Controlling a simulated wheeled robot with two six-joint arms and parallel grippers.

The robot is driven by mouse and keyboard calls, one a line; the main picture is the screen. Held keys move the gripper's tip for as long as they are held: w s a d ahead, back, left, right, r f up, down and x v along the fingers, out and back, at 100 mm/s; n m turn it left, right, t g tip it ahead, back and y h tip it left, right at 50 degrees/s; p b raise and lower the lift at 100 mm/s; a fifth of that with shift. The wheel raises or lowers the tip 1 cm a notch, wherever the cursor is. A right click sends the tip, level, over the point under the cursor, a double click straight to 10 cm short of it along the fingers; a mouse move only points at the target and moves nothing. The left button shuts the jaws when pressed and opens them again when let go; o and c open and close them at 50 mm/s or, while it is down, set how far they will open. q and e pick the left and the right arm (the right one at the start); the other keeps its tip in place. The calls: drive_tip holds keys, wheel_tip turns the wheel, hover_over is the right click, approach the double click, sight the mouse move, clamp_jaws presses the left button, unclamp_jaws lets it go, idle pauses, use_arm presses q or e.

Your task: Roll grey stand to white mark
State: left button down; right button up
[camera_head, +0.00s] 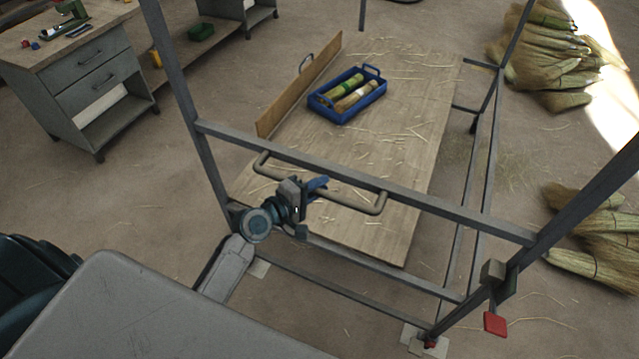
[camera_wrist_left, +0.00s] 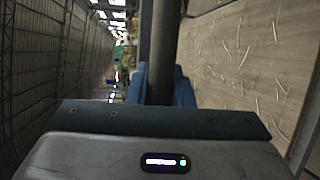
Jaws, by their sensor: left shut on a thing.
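The grey stand (camera_head: 365,178) is a tall metal frame around a low wooden shelf. A bent handle bar (camera_head: 345,201) is fixed to its near side. My left gripper (camera_head: 312,190) is shut on this handle bar near its left half. In the left wrist view the handle bar (camera_wrist_left: 163,50) runs upright between the blue fingers. My right gripper is not in view.
A blue tray (camera_head: 347,113) with rolled bundles sits on the shelf beside an upright board (camera_head: 300,85). Straw bundles (camera_head: 555,75) lie at the right. A grey drawer cabinet (camera_head: 90,80) stands at the left.

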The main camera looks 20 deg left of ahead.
use_arm(q)
drive_tip(key=shift+f, duration=0.1)
drive_tip(key=c, duration=1.3)
unclamp_jaws()
drive_tip(key=shift+w, duration=0.1)
drive_tip(key=b+v, duration=0.1)
drive_tip(key=v, duration=1)
drive_tip(key=shift+b, duration=0.4)
drive_tip(key=shift+w, duration=0.1)
